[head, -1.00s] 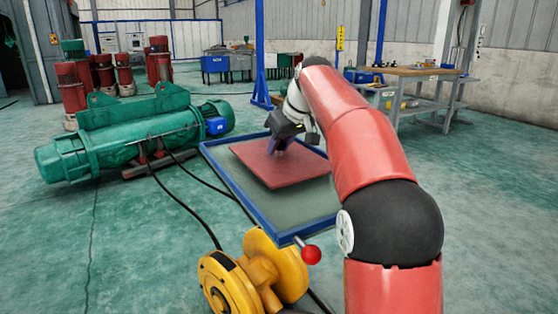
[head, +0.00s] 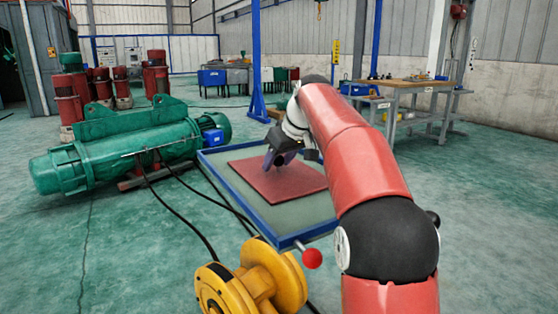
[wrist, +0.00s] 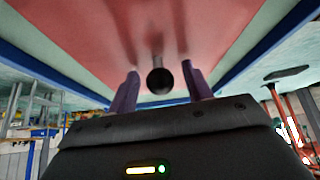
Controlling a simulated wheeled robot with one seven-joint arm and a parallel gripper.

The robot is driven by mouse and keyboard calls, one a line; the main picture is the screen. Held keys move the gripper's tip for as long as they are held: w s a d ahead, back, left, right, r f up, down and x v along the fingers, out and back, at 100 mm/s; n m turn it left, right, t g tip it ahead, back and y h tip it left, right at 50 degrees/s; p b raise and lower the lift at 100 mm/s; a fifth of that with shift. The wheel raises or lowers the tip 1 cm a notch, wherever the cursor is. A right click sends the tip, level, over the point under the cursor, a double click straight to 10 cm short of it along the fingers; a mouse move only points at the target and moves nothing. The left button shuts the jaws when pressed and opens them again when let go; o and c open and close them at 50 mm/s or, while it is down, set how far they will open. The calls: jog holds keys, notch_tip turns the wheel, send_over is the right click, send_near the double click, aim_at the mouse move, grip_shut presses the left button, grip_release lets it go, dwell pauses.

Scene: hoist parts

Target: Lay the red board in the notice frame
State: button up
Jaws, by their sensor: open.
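The red board (head: 282,188) lies flat inside the notice frame, toward its far part. The notice frame has a blue rim (head: 233,204) and a grey-green inner panel (head: 300,215), bare at the near end. My gripper (head: 280,160) is over the board, pointing down at it. In the wrist view, its two purple fingers (wrist: 160,88) are open, one on each side of a dark round knob (wrist: 160,81) on the red board (wrist: 85,40). A gap shows between the knob and each finger. My arm covers part of the frame's right side.
A yellow drum-like part (head: 252,285) and a red ball-ended lever (head: 311,258) stand at the frame's near end. A green hoist motor (head: 120,150) lies to the left, with black cables on the floor. A workbench (head: 405,92) stands at the back right.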

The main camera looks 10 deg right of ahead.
jog(key=p+v, duration=0.2)
jog(key=v, duration=1)
